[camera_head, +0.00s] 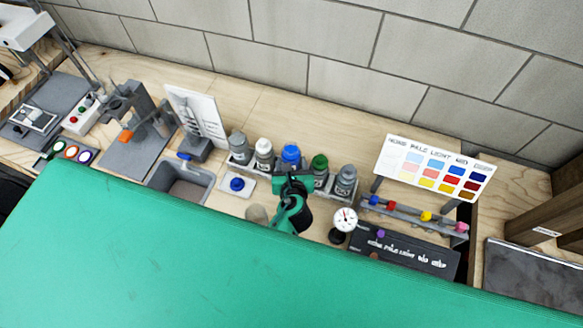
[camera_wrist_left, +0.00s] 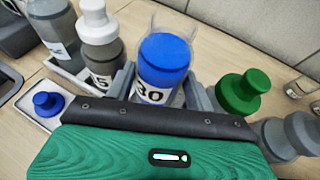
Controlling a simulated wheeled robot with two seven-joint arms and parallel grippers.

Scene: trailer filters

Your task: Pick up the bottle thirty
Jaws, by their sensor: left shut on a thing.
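The bottle thirty (camera_head: 290,154) has a blue cap and stands in a row of capped bottles at the back of the bench. In the left wrist view the bottle (camera_wrist_left: 163,67) shows its "30" label, partly covered by my gripper's body. My left gripper (camera_head: 291,176) comes at it from the front. In the left wrist view its grey fingers (camera_wrist_left: 158,92) are shut on the bottle, one on each side. The bottle's base is hidden, so I cannot tell whether it is clear of the rack. My right gripper is not in view.
A white-capped bottle (camera_head: 264,153) and a green-capped bottle (camera_head: 320,168) stand close on either side. A small blue-knobbed tray (camera_head: 237,185), a dial gauge (camera_head: 344,218) and a grey basin (camera_head: 181,184) are nearby. A colour chart (camera_head: 433,168) stands at right, before the block wall.

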